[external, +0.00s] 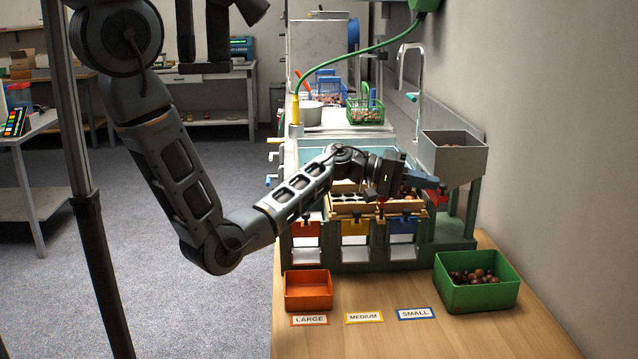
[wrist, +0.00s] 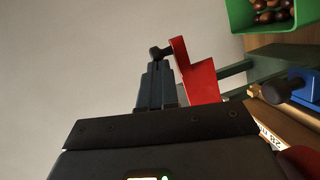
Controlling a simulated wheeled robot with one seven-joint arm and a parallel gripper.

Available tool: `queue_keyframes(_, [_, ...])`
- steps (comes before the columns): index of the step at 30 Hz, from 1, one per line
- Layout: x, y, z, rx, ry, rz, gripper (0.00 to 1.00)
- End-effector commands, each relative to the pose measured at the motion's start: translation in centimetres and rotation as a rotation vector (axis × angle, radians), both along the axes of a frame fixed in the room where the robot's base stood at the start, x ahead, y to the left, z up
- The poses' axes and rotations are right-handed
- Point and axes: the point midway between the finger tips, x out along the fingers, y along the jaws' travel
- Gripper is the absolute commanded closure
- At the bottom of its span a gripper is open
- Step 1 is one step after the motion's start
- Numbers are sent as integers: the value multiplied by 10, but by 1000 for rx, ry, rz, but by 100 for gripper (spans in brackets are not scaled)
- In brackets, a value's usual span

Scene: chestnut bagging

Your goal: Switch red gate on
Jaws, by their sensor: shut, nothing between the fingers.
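The red gate (external: 434,199) is a small red plate below the grey hopper, at the right end of the sorter. In the wrist view it shows as a tilted red plate (wrist: 199,80) with a dark round knob (wrist: 160,52) at its upper left. My gripper (external: 432,183) reaches right across the sorter and sits just above the red gate. In the wrist view my gripper (wrist: 156,82) has its blue-grey fingers shut and empty, directly beside the red plate with their tips by the knob. I cannot tell whether they touch it.
The grey hopper (external: 452,160) stands close right of my gripper, near the wall. Orange (external: 305,229), yellow (external: 355,227) and blue (external: 402,225) gates line the sorter's front. A green bin (external: 478,297) of chestnuts and an empty orange bin (external: 308,291) stand on the table.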

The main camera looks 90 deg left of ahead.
Motion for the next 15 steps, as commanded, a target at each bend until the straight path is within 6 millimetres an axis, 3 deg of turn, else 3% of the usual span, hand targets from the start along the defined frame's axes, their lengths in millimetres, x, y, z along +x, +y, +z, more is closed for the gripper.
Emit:
queue_keyframes(8, [-17,36,8,1,-2,6,100])
queue_keyframes(15, [-68,52,13,2,-2,7,100])
